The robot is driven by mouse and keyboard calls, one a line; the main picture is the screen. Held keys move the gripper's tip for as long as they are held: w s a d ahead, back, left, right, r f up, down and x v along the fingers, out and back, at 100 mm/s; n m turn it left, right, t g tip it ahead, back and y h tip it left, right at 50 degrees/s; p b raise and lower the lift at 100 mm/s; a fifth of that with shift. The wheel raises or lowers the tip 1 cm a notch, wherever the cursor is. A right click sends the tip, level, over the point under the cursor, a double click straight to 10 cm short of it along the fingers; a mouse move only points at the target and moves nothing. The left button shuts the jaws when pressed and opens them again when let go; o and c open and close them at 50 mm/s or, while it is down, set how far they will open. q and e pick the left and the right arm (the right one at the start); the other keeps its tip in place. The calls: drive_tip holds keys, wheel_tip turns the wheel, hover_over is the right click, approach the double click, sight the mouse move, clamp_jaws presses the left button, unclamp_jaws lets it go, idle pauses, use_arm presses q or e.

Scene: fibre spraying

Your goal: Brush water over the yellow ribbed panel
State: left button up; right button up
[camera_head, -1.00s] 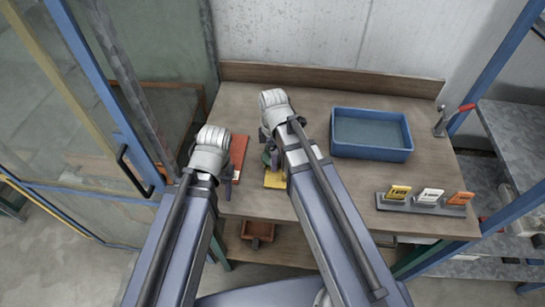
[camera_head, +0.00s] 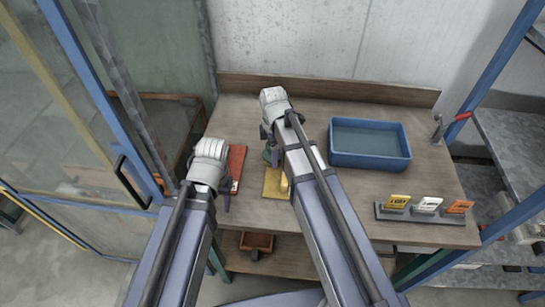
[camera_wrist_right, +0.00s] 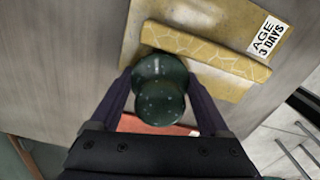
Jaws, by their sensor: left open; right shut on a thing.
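The yellow panel (camera_head: 275,187) lies on the bench in the head view, partly hidden behind my right arm. In the right wrist view the panel (camera_wrist_right: 200,14) carries an "AGE 3 DAYS" label, and a thick yellow bar with crack lines lies across it. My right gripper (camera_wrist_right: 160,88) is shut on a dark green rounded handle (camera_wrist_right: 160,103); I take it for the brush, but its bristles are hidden. It is over the panel; contact cannot be told. My left gripper (camera_head: 227,197) is open and empty, left of the panel by the bench's front edge.
A red panel (camera_head: 238,160) lies left of the yellow one. A blue tray (camera_head: 370,160) stands at the right, and a stand (camera_head: 428,216) with yellow, white and orange cards is at the front right. A blue-framed door (camera_head: 108,95) is close on the left. The bench between is clear.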

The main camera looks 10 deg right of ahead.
sight(270, 183)
use_arm(q)
drive_tip(key=shift+r, duration=0.1)
use_arm(e)
drive_tip(key=shift+w+d+r, duration=0.1)
drive_tip(key=shift+w+d, duration=0.05)
drive_tip(key=shift+w, duration=0.2)
use_arm(q)
drive_tip(key=shift+w, duration=0.1)
use_arm(e)
drive_tip(key=shift+s+a+f, duration=0.1)
drive_tip(key=shift+s+a, duration=0.2)
drive_tip(key=shift+s, duration=0.6)
drive_tip(key=shift+s+a+f, duration=0.1)
drive_tip(key=shift+s+a, duration=0.2)
drive_tip(key=shift+s, duration=0.6)
drive_tip(key=shift+s+a+r, duration=0.1)
drive_tip(key=shift+s+a, duration=0.15)
drive_tip(key=shift+s, duration=0.5)
drive_tip(key=shift+s+a+r, duration=0.1)
drive_tip(key=shift+s+a, duration=0.15)
drive_tip(key=shift+s, duration=0.5)
drive_tip(key=shift+f, duration=0.1)
drive_tip(key=shift+s+a, duration=0.25)
drive_tip(key=shift+s, duration=0.55)
drive_tip(key=shift+s+a, duration=0.25)
drive_tip(key=shift+s, duration=0.5)
